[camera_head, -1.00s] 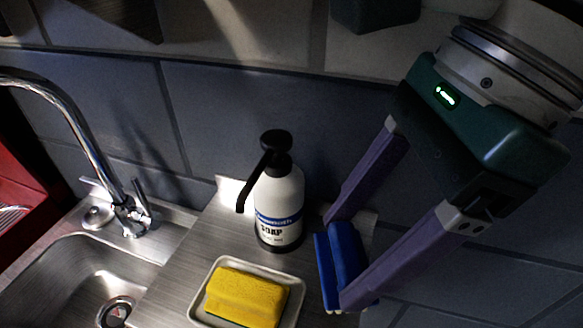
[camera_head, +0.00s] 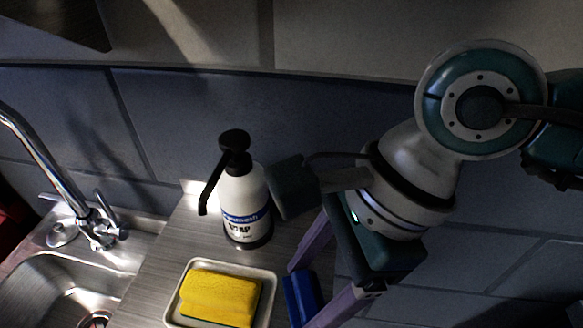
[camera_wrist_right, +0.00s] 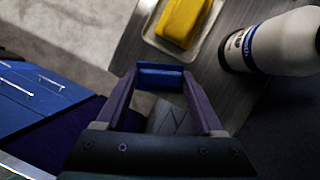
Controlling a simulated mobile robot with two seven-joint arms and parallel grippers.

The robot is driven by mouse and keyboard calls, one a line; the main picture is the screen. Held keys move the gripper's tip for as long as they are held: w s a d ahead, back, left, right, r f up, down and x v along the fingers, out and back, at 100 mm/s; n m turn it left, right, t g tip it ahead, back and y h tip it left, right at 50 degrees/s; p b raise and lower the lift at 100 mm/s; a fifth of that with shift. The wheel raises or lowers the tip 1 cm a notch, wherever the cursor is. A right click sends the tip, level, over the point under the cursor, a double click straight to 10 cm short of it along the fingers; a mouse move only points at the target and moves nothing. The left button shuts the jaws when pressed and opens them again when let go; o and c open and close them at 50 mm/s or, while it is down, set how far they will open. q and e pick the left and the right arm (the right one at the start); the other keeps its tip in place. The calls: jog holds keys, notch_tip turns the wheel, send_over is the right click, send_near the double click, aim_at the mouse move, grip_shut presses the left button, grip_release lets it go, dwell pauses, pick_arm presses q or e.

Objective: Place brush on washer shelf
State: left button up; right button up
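The brush, of which only a blue block-like part shows, is between the fingertips of my right gripper (camera_head: 301,298). In the head view the blue part (camera_head: 303,302) is at the bottom, right of the soap dish, and is cut off by the frame edge. In the right wrist view the blue part (camera_wrist_right: 160,77) spans the gap between both purple fingers, and the gripper (camera_wrist_right: 160,84) looks shut on it. It appears held beside the counter edge. My left gripper is not in view. I cannot make out a washer shelf for certain.
A white soap bottle (camera_head: 244,198) with a black pump stands on the steel counter (camera_head: 150,275). In front of it is a dish (camera_head: 268,290) with a yellow sponge (camera_head: 218,298). A sink (camera_head: 50,285) and faucet (camera_head: 35,150) are left. Blue drawers (camera_wrist_right: 45,90) show in the wrist view.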

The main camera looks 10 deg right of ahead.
jog(key=o, duration=0.4)
jog(key=shift+o, duration=0.2)
